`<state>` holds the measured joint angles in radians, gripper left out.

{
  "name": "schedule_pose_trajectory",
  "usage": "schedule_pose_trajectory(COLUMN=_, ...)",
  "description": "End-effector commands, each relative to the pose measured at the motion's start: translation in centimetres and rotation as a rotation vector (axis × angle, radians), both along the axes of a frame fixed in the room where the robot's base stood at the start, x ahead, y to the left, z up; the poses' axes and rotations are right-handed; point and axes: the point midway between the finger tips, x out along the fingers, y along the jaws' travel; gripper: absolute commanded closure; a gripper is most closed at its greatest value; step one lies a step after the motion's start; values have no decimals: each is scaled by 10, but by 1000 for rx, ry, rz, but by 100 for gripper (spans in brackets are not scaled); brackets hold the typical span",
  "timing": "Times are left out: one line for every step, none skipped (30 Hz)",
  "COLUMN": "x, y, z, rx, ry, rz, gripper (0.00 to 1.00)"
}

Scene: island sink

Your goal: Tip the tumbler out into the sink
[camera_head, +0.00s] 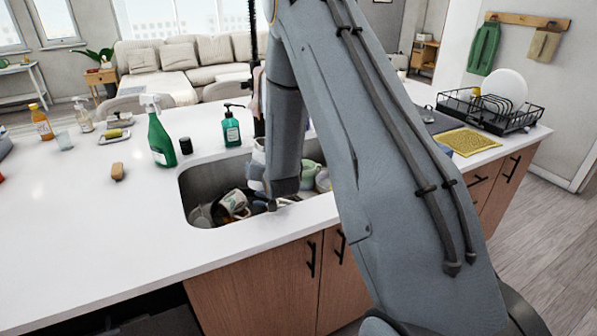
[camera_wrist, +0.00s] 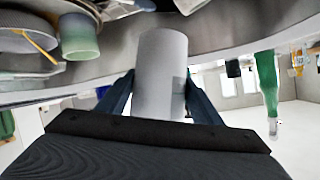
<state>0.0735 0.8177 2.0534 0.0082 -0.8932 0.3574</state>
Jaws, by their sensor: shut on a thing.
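A plain pale grey tumbler (camera_wrist: 160,75) stands between the two dark blue fingers of my gripper (camera_wrist: 160,98) in the wrist view. My gripper is shut on it. The wrist view is upside down, and I cannot tell which end of the tumbler is its mouth. In the head view my arm covers most of my gripper, and I cannot make out the tumbler surely. The sink (camera_head: 203,180) is a steel basin set in the white counter, below and around the end of my arm. I see no liquid or contents coming from the tumbler.
Dishes crowd the sink, among them a printed mug (camera_head: 235,202) and a green cup (camera_wrist: 78,38). A green spray bottle (camera_head: 160,138) and a teal soap dispenser (camera_head: 231,128) stand by its rim. A black dish rack (camera_head: 490,112) is at right. The left front counter is clear.

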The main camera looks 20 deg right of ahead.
Motion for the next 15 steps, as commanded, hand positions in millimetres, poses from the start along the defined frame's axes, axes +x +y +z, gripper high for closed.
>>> schedule_pose_trajectory(x=0, y=-1, z=0, rx=28, ry=-4, rz=0, gripper=72)
schedule_pose_trajectory(x=0, y=-2, z=0, rx=47, ry=-5, rz=0, gripper=72)
schedule_pose_trajectory(x=0, y=-2, z=-1, rx=74, ry=-8, rz=0, gripper=72)
schedule_pose_trajectory(x=0, y=-3, z=-1, rx=93, ry=-10, rz=-1, gripper=72)
schedule_pose_trajectory(x=0, y=-4, z=-1, rx=112, ry=-12, rz=-1, gripper=72)
schedule_pose_trajectory(x=0, y=-5, z=-2, rx=137, ry=-14, rz=0, gripper=72)
schedule_pose_trajectory(x=0, y=-5, z=-3, rx=157, ry=-16, rz=-1, gripper=72)
schedule_pose_trajectory(x=0, y=-6, z=-3, rx=177, ry=-18, rz=0, gripper=72)
schedule_pose_trajectory(x=0, y=-7, z=-4, rx=203, ry=-20, rz=-1, gripper=72)
schedule_pose_trajectory(x=0, y=-8, z=-5, rx=222, ry=-21, rz=-1, gripper=72)
schedule_pose_trajectory(x=-1, y=-9, z=-5, rx=241, ry=-22, rz=-1, gripper=72)
schedule_pose_trajectory(x=-1, y=-10, z=-5, rx=268, ry=-24, rz=-1, gripper=72)
schedule_pose_trajectory(x=-1, y=-10, z=-5, rx=286, ry=-26, rz=-1, gripper=72)
schedule_pose_trajectory(x=-1, y=-12, z=-5, rx=305, ry=-28, rz=-1, gripper=72)
schedule_pose_trajectory(x=-1, y=-13, z=-5, rx=332, ry=-32, rz=0, gripper=72)
